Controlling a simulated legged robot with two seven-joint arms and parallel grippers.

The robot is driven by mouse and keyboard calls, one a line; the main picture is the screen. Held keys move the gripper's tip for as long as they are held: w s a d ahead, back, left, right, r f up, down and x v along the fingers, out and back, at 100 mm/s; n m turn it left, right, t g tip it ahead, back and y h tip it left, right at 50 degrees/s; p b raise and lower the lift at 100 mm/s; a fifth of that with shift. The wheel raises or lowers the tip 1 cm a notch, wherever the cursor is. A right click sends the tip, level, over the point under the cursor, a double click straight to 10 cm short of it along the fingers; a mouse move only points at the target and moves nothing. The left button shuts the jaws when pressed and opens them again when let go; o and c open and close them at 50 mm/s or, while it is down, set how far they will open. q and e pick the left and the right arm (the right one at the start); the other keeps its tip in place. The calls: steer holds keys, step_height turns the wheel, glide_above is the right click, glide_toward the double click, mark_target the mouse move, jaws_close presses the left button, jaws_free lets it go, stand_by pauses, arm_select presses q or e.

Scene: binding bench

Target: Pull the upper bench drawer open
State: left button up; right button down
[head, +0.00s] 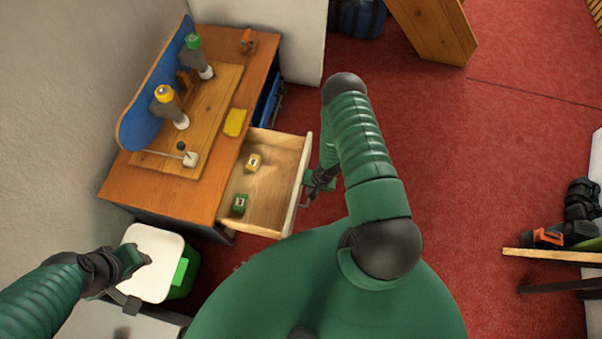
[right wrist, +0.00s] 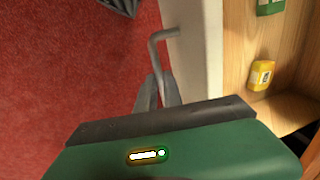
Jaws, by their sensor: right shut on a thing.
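The upper bench drawer (head: 271,210) stands pulled out from the wooden bench (head: 195,193), with its pale front panel toward the right. Inside lie a yellow block (head: 254,163) and a green block (head: 240,204). My right gripper (head: 309,192) is at the outer side of the drawer front. In the right wrist view its fingers (right wrist: 156,92) are shut on the grey bar handle (right wrist: 158,36), and the drawer's inside shows at right.
A blue snowboard (head: 143,118) and clamps stand on the bench top, with a yellow pad (head: 235,122) near its edge. Red carpet (head: 500,150) is free to the right. A shelf (head: 552,255) with boots or bindings stands far right.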

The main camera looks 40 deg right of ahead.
steer(key=shift+s+d, duration=0.25)
steer(key=shift+s, duration=0.1)
steer(key=c, duration=1.5)
jaws_free()
steer(key=r+p, duration=0.1)
steer(key=r, duration=0.4)
steer(key=s+d+r+p, duration=0.1)
steer(key=r+p, duration=0.1)
steer(key=r, duration=0.4)
steer(key=s+d+r+p, duration=0.1)
steer(key=r+p, duration=0.1)
steer(key=r, duration=0.3)
steer(key=shift+s+r, duration=0.2)
steer(key=shift+s, duration=0.05)
